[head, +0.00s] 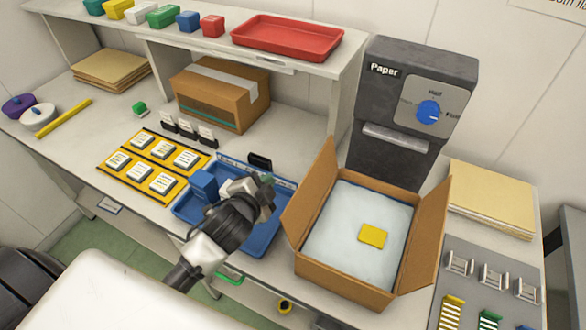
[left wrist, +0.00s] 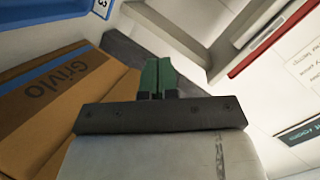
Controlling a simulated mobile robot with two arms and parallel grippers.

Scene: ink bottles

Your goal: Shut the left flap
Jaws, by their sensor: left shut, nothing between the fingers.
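An open brown carton stands right of the middle in the head view, with its front wall (head: 345,279) showing. Its left flap (head: 311,190) stands up, leaning outward to the left. The right flap (head: 430,235) also stands up. Inside lie white paper filling (head: 345,215) and a yellow packet (head: 373,236). My left gripper (head: 268,184) is shut and empty, over the blue tray and just left of the left flap. In the left wrist view, its green fingertips (left wrist: 158,76) are together beside brown cardboard (left wrist: 70,95) printed "Grivlo". I cannot tell whether they touch it.
The blue tray (head: 262,243) with a blue box (head: 204,185) lies under my left gripper. A dark paper dispenser (head: 410,105) stands behind the carton. A shelf with a red tray (head: 288,35) overhangs the back. Yellow card stacks (head: 490,198) lie to the right.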

